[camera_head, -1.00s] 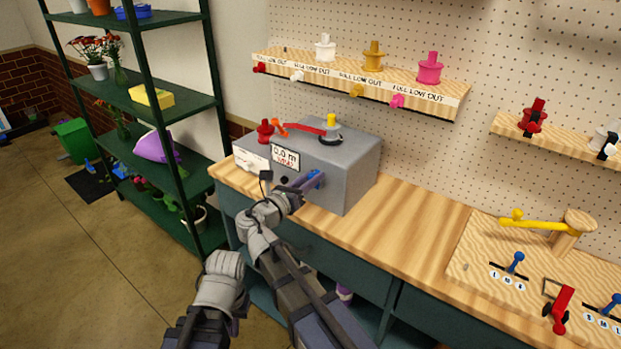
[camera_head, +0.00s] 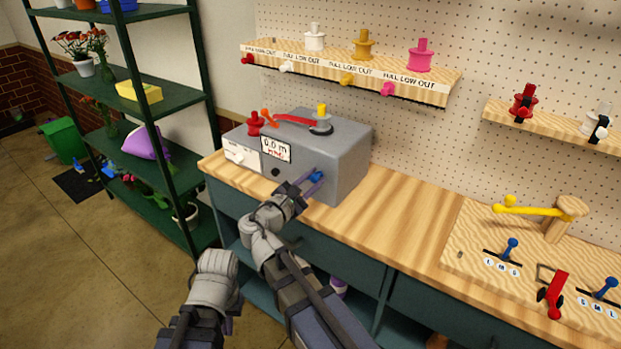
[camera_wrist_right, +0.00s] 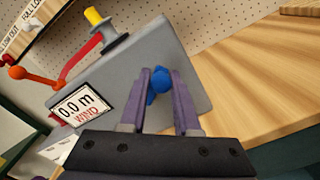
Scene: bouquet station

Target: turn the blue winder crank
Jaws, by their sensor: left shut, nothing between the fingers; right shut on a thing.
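The grey winder box (camera_head: 342,160) stands on the wooden bench, with a display reading 0.0 m (camera_head: 275,148) on its front. The blue crank (camera_head: 316,176) is on the box's front, right of the display; it also shows in the right wrist view (camera_wrist_right: 158,82). My right gripper (camera_head: 310,184) is shut on the blue crank, its purple fingers on either side of it (camera_wrist_right: 159,88). The fingers hide part of the crank. My left gripper (camera_head: 229,325) is low in the head view, shut and empty, away from the box and mostly hidden by its arm.
A shelf of spools (camera_head: 352,72) hangs above. The bench right of the box is clear up to a wooden board (camera_head: 470,235) with levers. A green rack (camera_head: 172,103) stands left.

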